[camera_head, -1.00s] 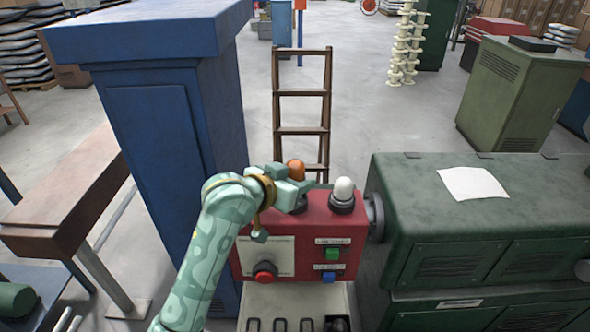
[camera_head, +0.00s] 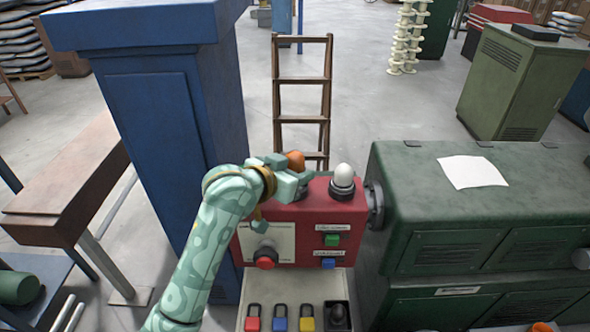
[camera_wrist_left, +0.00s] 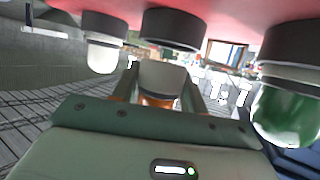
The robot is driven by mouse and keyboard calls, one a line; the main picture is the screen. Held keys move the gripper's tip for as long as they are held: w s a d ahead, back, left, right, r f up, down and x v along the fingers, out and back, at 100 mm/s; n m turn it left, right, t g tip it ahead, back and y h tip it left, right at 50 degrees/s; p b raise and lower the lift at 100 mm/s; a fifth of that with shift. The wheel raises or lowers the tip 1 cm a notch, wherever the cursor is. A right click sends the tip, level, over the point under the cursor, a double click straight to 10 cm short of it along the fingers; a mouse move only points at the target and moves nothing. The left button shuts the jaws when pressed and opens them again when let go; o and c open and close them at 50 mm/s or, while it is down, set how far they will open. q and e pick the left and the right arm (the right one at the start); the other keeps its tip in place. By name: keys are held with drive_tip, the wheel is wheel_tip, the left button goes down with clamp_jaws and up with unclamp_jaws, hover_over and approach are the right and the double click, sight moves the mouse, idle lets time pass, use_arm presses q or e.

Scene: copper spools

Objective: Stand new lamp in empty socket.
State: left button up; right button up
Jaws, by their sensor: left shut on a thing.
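An orange lamp (camera_head: 295,159) is held upright over the red box (camera_head: 318,220). My left gripper (camera_head: 286,178) is shut on it. In the left wrist view, which shows the box upside down, the lamp's grey base (camera_wrist_left: 165,76) is between the fingers, with its orange dome partly hidden. The base faces the dark middle socket (camera_wrist_left: 172,29); I cannot tell whether they touch. A white lamp (camera_head: 343,176) stands in the socket to the right; it also shows in the wrist view (camera_wrist_left: 102,55). A green lamp (camera_wrist_left: 288,112) stands on the other side, hidden in the head view. My right gripper is out of view.
A tall blue cabinet (camera_head: 160,130) stands close left of my arm. A green machine (camera_head: 450,225) adjoins the box on the right. A wooden ladder (camera_head: 302,100) stands behind. The box front has a red knob (camera_head: 265,261), buttons and padlocks below.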

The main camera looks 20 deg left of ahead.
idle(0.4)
use_arm(q)
drive_tip(key=shift+f, duration=0.3)
idle(0.6)
drive_tip(key=shift+f+b, duration=0.4)
drive_tip(key=shift+f, duration=0.45)
idle(0.6)
drive_tip(key=o, duration=1.1)
drive_tip(key=shift+c, duration=0.2)
drive_tip(key=v, duration=1.2)
drive_tip(key=shift+f, duration=0.1)
